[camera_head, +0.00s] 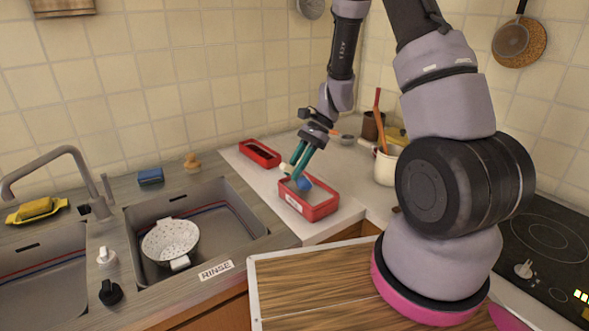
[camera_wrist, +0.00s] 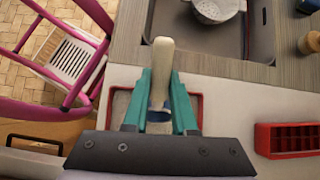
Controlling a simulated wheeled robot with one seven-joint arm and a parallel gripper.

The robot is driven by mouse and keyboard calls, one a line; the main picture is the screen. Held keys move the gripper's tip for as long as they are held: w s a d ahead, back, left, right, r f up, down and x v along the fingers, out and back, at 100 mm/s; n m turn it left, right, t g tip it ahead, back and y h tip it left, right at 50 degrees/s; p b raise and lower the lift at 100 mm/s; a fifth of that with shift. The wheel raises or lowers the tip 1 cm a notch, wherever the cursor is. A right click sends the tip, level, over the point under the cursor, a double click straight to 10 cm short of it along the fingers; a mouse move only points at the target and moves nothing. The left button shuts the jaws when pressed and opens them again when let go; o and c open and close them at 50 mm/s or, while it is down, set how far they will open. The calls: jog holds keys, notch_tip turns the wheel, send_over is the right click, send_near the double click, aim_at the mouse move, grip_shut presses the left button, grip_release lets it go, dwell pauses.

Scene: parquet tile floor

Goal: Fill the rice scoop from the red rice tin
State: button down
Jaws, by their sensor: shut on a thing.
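The red tin (camera_head: 322,212) stands on the pale counter, a white label on its front and a pale fill inside. Its red rim (camera_wrist: 200,108) also shows in the wrist view, partly hidden behind my gripper. My gripper (camera_head: 300,166) has teal fingers and is shut on the rice scoop, above the tin. The scoop has a cream handle (camera_wrist: 162,58) and a blue head (camera_head: 304,184). The head is low within the tin's opening; I cannot tell whether it touches the fill or holds any rice. My gripper also shows in the wrist view (camera_wrist: 160,90).
A second red tin (camera_head: 260,153), with dividers in the wrist view (camera_wrist: 292,139), stands back left. A white pot (camera_head: 384,169) with utensils stands right of the filled tin. The sink with a white colander (camera_head: 171,241) is left. A cooktop (camera_head: 545,245) is far right.

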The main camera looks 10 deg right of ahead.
jog(key=shift+w+d+f, duration=0.1)
jog(key=shift+w+d, duration=0.15)
jog(key=shift+d, duration=0.35)
jog(key=shift+w+d, duration=0.25)
jog(key=shift+d, duration=0.3)
jog(key=shift+w+d+f, duration=0.1)
jog(key=shift+w+d, duration=0.15)
jog(key=shift+d, duration=0.35)
dwell(5.2)
jog(key=shift+a, duration=0.15)
jog(key=shift+s+a+r, duration=0.1)
jog(key=shift+s+a, duration=0.2)
jog(key=shift+a, duration=0.3)
jog(key=shift+s+a+r, duration=0.15)
jog(key=shift+s+a, duration=0.1)
jog(key=shift+a, duration=0.35)
jog(key=shift+s+a+r, duration=0.1)
jog(key=shift+s+a, duration=0.2)
jog(key=shift+a, duration=0.3)
